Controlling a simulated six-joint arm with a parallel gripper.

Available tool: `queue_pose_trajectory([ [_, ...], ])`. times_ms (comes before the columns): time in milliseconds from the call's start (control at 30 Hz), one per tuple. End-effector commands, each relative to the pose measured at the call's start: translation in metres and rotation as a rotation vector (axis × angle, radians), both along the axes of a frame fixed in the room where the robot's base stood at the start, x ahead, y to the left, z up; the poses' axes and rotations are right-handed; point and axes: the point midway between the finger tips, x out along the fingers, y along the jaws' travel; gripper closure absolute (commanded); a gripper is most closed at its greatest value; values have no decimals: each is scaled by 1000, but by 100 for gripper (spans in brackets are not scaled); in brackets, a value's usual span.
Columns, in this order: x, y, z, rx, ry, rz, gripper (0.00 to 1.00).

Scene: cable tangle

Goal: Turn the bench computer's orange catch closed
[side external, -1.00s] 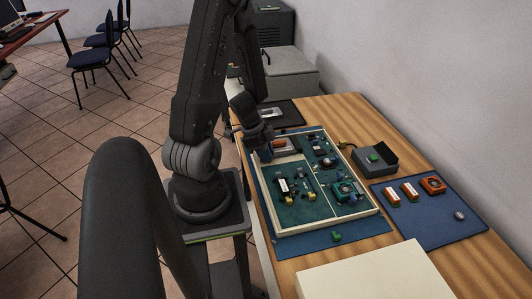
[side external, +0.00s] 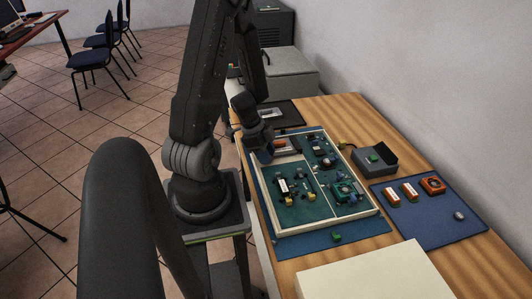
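The bench computer (side external: 308,205) is an open, cream-framed case with green boards, lying on a blue mat on the wooden bench. An orange-brown part (side external: 284,144) shows near its far left corner, close to my gripper; it is too small to tell whether it is the catch or how it is turned. My gripper (side external: 266,150) is low over that far left corner. Its fingers are small and dark here, so I cannot tell whether they are open or shut, or whether they touch anything.
A blue mat (side external: 425,222) at the right holds orange parts (side external: 432,185) and a small round grey piece (side external: 459,215). A green piece (side external: 336,237) lies at the front. A cream box (side external: 375,277) fills the near bench.

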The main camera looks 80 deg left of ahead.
Motion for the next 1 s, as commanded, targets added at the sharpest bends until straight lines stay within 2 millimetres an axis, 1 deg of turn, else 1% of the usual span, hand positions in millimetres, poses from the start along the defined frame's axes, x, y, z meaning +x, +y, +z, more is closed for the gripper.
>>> queue_pose_trajectory([
  [167, 0, 1, 0, 2, 0, 6, 65],
  [267, 0, 1, 0, 4, 0, 39, 65],
  [367, -1, 0, 0, 2, 0, 118, 65],
  [600, -1, -2, 0, 2, 1, 370, 65],
  [800, -2, -3, 0, 1, 2, 524, 65],
  [833, -2, -3, 1, 1, 1, 541, 65],
  [1000, -7, -3, 17, 3, -3, 529, 65],
])
